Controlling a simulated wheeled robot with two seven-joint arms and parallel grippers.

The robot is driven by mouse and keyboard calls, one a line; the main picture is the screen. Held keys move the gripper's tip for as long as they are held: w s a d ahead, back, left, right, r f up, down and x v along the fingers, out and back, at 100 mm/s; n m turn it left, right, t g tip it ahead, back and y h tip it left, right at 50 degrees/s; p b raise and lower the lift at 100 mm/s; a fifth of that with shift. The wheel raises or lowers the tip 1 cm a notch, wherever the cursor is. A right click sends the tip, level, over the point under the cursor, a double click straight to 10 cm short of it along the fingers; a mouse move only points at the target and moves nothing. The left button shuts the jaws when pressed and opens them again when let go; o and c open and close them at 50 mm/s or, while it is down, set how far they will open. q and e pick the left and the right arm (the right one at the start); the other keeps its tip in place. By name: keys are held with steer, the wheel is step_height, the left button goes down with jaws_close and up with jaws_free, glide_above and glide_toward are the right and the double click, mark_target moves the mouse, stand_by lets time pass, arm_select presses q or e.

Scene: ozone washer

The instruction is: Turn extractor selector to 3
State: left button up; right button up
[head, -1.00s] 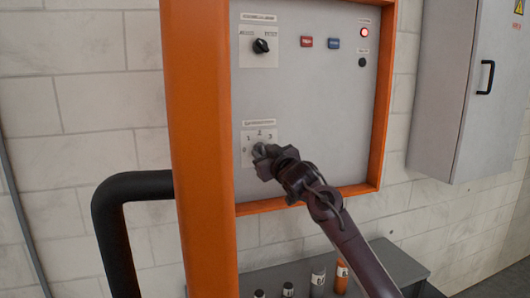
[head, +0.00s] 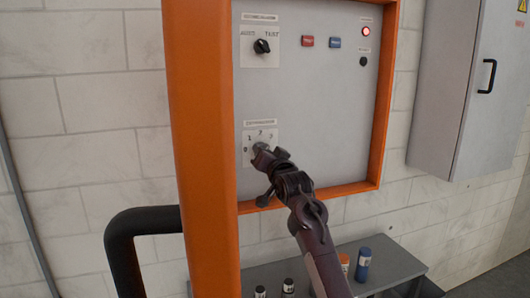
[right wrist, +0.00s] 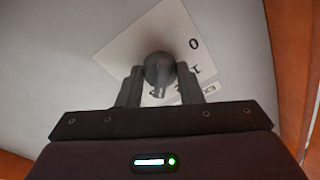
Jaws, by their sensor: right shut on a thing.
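The extractor selector is a dark round knob (right wrist: 159,68) on a white plate (head: 249,137) marked 0, 1, 2 and 3, low on the grey panel. My right gripper (head: 262,153) reaches it from the lower right in the head view. In the right wrist view the two fingers of my right gripper (right wrist: 160,84) are shut on the knob, one on each side. The plate (right wrist: 125,48) looks tilted there, with 0 and 1 readable. The gripper covers most of the knob in the head view, so its pointer position cannot be told. My left gripper is not in view.
An orange frame (head: 200,150) edges the panel (head: 310,110). Above are another black selector (head: 262,46), a red button (head: 307,41), a blue button (head: 335,42) and a lit red lamp (head: 366,31). Bottles stand on a grey bench (head: 385,265) below. A black pipe (head: 125,235) is left.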

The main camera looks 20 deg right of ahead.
steer(key=shift+m, duration=0.6)
steer(key=o, duration=1)
steer(key=s+b, duration=0.1)
steer(key=s, duration=0.1)
steer(key=s+b, duration=0.1)
steer(key=s, duration=0.2)
steer(key=s+f, duration=0.1)
steer(key=s, duration=0.1)
steer(key=shift+s+d+b, duration=0.1)
steer(key=shift+s+b, duration=0.25)
steer(key=shift+b, duration=0.05)
